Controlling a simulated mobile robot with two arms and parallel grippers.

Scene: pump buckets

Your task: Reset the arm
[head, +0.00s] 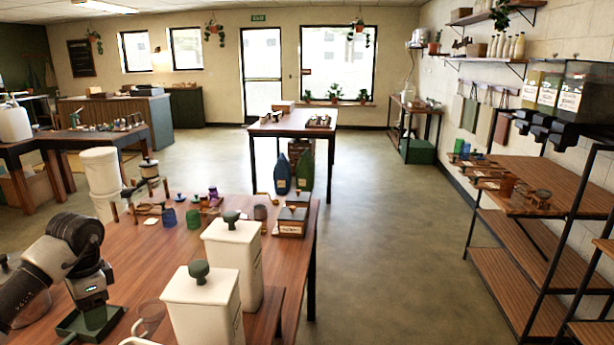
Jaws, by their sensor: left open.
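My left arm comes in at the left edge and bends down over the near wooden table (150,260). My left gripper (92,322) is at the arm's lower end, above or near the tabletop at the lower left. It is open, and I see nothing held in it. Whether its tips touch the table I cannot tell. My right gripper is not in view.
Two white canisters with dark knobs, a front one (200,305) and a rear one (235,262), stand right of my left gripper. A clear cup (150,316) is close by. White buckets (103,180) stand beyond. Shelving (545,265) lines the right; the floor (390,230) between is clear.

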